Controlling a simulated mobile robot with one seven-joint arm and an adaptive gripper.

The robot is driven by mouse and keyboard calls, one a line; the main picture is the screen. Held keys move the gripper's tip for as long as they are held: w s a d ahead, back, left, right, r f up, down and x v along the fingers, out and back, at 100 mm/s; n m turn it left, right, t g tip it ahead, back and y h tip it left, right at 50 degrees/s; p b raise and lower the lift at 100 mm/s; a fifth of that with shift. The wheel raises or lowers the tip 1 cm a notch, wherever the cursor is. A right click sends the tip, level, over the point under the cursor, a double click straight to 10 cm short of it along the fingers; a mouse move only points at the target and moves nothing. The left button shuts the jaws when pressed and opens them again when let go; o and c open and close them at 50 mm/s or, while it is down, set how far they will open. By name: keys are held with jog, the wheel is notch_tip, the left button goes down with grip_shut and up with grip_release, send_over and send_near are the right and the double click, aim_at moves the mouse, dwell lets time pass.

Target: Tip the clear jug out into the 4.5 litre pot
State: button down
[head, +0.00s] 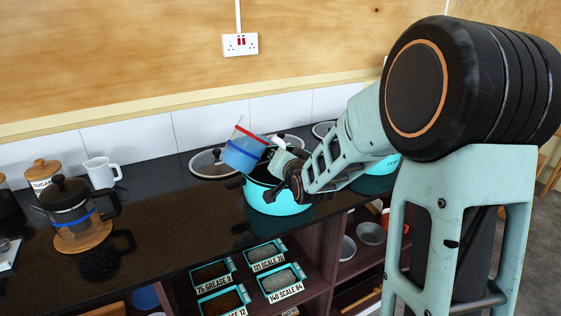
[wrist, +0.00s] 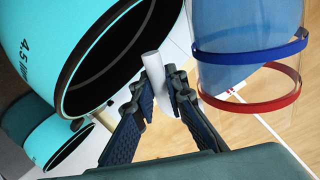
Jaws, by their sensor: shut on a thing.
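The clear jug (head: 243,150) has a red band, a blue band and a white handle, with blue contents showing inside. It is held up at the left rear of the teal 4.5 litre pot (head: 277,200), tilted with its top leaning right. In the wrist view the jug (wrist: 240,70) is at upper right and the pot (wrist: 62,75), marked 4.5, at upper left, its dark inside showing. My gripper (head: 281,158) is shut on the white handle, which also shows between the fingertips in the wrist view (wrist: 162,92). No stream shows.
Another teal pot (head: 378,167) stands to the right, partly behind my arm. Lids (head: 208,165) lie behind the pots. A French press (head: 75,212) and white mug (head: 102,171) stand left. Labelled trays (head: 265,257) sit below the counter edge. Counter left of the pot is clear.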

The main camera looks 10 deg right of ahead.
jog(key=shift+f+m+g+y+p, duration=0.3)
jog(key=shift+f+m+y+p, duration=0.15)
jog(key=shift+p, duration=1.05)
jog(key=shift+s+a+f+m+g+y+p, duration=0.3)
jog(key=shift+a+f+m+p, duration=0.15)
jog(key=shift+p, duration=1.15)
jog(key=shift+s+a+r+m+g+y+p, duration=0.25)
jog(key=shift+m+g+y+p, duration=0.3)
jog(key=shift+p, duration=1.65)
jog(key=shift+a+f+m+y+p, duration=0.35)
jog(key=shift+f+m+p, duration=0.2)
jog(key=shift+p, duration=0.85)
